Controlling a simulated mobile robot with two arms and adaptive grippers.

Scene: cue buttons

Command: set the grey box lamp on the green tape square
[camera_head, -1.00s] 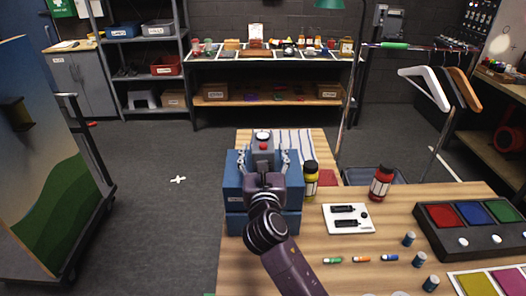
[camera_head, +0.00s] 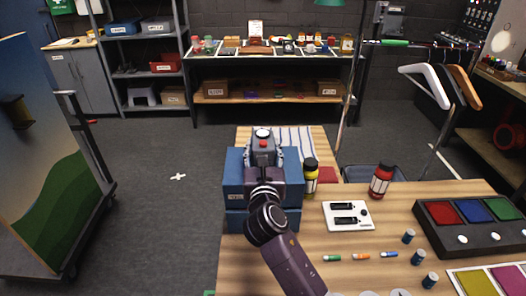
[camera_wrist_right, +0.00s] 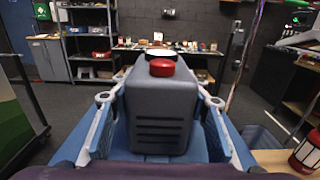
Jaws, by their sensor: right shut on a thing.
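The grey box lamp (camera_head: 263,156), with a red button and a pale dome on top, is upright at the stacked blue boxes (camera_head: 234,190). My right gripper (camera_head: 263,157) is shut on its sides. In the right wrist view the lamp (camera_wrist_right: 160,110) fills the space between the two fingers (camera_wrist_right: 160,100), with its slotted face towards me. I cannot tell whether its base touches the blue box. A small green patch (camera_head: 209,293) shows at the bottom edge of the head view; I cannot tell whether it is the tape square. My left gripper is not in view.
A yellow bottle (camera_head: 310,180) stands close right of the blue boxes, and a red bottle (camera_head: 381,180) farther right. A white switch panel (camera_head: 348,215), small cylinders and a dark tray (camera_head: 475,245) occupy the wooden table (camera_head: 300,238).

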